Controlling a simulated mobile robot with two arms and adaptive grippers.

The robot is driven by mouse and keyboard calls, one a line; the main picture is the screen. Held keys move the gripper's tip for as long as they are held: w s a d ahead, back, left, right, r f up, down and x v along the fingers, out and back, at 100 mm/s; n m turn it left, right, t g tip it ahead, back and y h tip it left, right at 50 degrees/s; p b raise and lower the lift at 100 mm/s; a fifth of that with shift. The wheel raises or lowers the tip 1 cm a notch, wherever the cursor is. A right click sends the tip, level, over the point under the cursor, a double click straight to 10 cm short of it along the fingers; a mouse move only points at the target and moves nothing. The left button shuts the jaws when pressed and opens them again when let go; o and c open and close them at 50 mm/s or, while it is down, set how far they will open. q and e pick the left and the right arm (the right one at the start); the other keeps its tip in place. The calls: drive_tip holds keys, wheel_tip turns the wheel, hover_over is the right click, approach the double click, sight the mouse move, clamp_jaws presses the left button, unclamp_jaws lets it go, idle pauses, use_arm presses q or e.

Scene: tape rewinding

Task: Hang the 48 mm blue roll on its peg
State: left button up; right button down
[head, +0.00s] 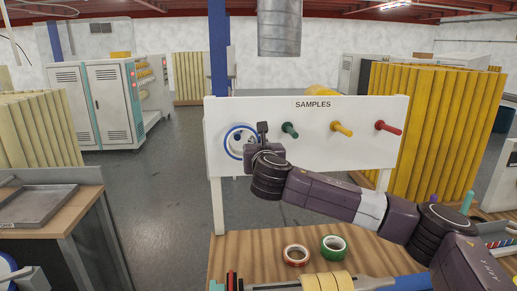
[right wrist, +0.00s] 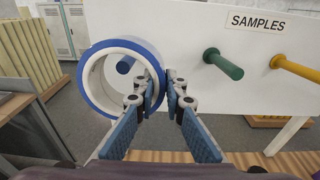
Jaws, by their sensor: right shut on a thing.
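The blue roll (head: 227,143), a white ring with a blue rim, is upright at the left end of the white SAMPLES board (head: 330,160). My right gripper (head: 262,130) is shut on the roll's right wall. In the right wrist view, the fingers (right wrist: 166,82) pinch that wall, and the roll (right wrist: 90,82) faces the board. The blue peg (right wrist: 125,65) shows through the roll's hole, right of and above its middle. I cannot tell whether its tip reaches inside the ring. My left gripper is not in view.
Empty green (head: 290,130), yellow (head: 341,129) and red (head: 388,127) pegs stick out to the right. A red roll (head: 296,255) and a green roll (head: 334,248) lie on the wooden bench below. A side table with a metal tray (head: 40,205) stands left.

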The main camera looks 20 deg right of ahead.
drive_tip(key=shift+w+d+p, duration=0.1)
drive_tip(key=shift+w+p, duration=0.3)
drive_tip(key=shift+w, duration=0.1)
drive_tip(key=shift+p+x, duration=0.4)
drive_tip(key=shift+x, duration=0.8)
drive_tip(key=p+x, duration=0.1)
drive_tip(key=x, duration=0.6)
drive_tip(key=shift+w+p, duration=0.15)
drive_tip(key=shift+p, duration=0.25)
drive_tip(key=shift+f, duration=0.2)
drive_tip(key=shift+w+a+f+b, duration=0.1)
drive_tip(key=shift+f+b, duration=0.15)
drive_tip(key=shift+f, duration=0.3)
drive_tip(key=shift+a+f+b, duration=0.15)
drive_tip(key=shift+f+b, duration=0.1)
drive_tip(key=shift+f, duration=0.35)
drive_tip(key=c, duration=1.9)
unclamp_jaws()
drive_tip(key=shift+r, duration=0.1)
